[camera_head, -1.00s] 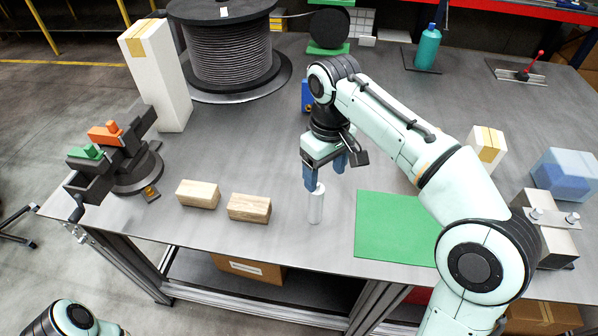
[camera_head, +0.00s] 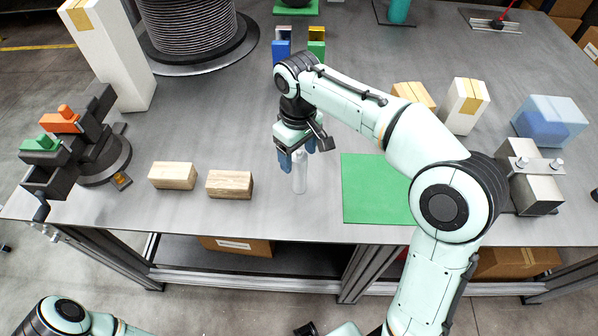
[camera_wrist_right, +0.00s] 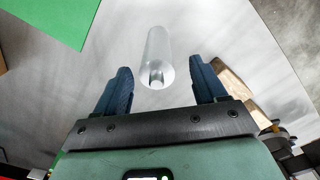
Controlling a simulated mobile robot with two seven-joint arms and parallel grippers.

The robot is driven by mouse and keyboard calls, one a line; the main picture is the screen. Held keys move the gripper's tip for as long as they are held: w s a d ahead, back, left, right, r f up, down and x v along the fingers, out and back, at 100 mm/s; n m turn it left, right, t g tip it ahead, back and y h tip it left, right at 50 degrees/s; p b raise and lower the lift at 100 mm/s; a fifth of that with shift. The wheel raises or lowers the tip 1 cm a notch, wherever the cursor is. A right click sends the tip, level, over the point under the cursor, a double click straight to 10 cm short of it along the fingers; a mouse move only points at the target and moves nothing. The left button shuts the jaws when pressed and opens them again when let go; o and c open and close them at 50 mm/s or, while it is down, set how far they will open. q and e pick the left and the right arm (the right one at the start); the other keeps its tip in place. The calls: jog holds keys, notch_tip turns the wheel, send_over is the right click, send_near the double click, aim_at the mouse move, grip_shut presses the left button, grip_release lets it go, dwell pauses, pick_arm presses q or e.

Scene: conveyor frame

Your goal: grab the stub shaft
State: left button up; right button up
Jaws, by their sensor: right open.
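The stub shaft, a pale silver cylinder (camera_head: 300,178), stands upright on the grey table, left of the green mat. In the right wrist view the shaft (camera_wrist_right: 158,58) shows between the two blue fingers, with a small stub at its near end. My right gripper (camera_head: 297,160) is open over its upper part; the fingers (camera_wrist_right: 160,78) stand apart on both sides, with visible gaps. Of my left side, the arm shows at the bottom left of the head view; a dark blue part at the bottom edge may be its gripper, too cut off to judge.
Two wooden blocks (camera_head: 173,175) (camera_head: 230,184) lie left of the shaft. A green mat (camera_head: 375,190) lies right of it. A vise (camera_head: 85,150) stands at the left. The table's front edge is near.

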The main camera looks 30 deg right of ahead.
aim_at(299, 171)
notch_tip(299, 171, down, 4)
jog(key=shift+w+d+r, duration=0.1)
jog(key=shift+d+r, duration=0.05)
jog(key=shift+r, duration=0.05)
grip_shut()
jog(key=shift+r, duration=0.1)
